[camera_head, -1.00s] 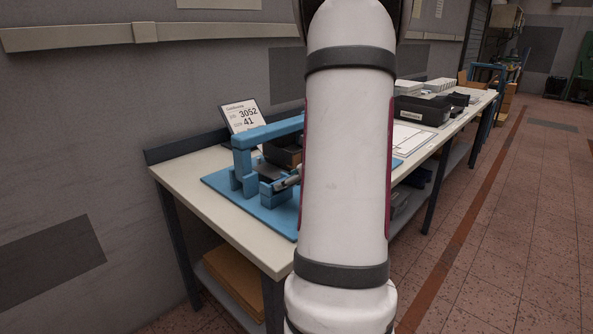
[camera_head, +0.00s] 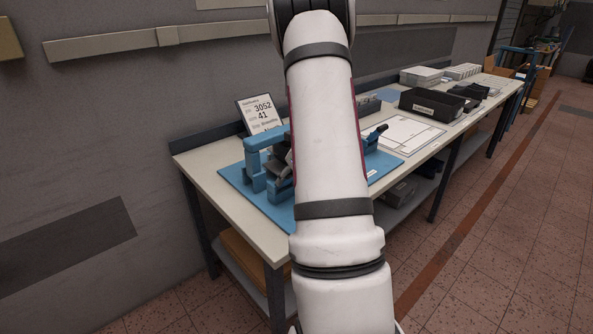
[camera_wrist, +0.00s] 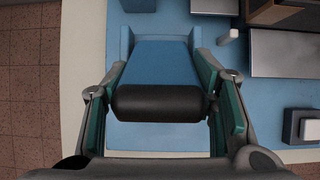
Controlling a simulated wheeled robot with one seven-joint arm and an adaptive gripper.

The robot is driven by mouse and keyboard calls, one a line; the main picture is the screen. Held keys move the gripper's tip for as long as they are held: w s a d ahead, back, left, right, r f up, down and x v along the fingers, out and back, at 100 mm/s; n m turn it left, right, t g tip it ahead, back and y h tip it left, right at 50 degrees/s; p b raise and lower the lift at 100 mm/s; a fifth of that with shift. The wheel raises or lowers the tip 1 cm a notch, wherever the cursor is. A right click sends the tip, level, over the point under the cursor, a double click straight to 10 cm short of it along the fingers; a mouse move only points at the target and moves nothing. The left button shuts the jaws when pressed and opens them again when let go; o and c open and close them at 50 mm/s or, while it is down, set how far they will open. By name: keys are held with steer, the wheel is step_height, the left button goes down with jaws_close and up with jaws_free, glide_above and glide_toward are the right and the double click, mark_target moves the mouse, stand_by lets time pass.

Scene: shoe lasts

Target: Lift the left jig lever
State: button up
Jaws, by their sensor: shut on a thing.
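The left jig lever is a blue arm (camera_wrist: 160,65) with a black cylindrical grip (camera_wrist: 160,103), seen close up in the wrist view. My gripper (camera_wrist: 158,85) has one finger on each side of it and is shut on it at the black grip. The blue jig frame (camera_head: 262,150) stands on a blue base plate (camera_head: 240,180) left of my arm. A lever with a dark handle (camera_head: 378,131) shows right of my arm.
The jig sits on a long pale workbench (camera_head: 195,158) along a grey wall. A sign card (camera_head: 261,114) stands behind it. White sheets (camera_head: 408,133), a black tray (camera_head: 430,104) and light boxes (camera_head: 421,75) lie farther right. The floor at right is clear.

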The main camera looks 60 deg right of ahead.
steer(key=shift+w+a+p, duration=0.1)
steer(key=shift+p, duration=0.5)
steer(key=o, duration=1.7)
steer(key=v, duration=1.2)
steer(key=shift+w+r, duration=0.1)
steer(key=shift+r, duration=0.05)
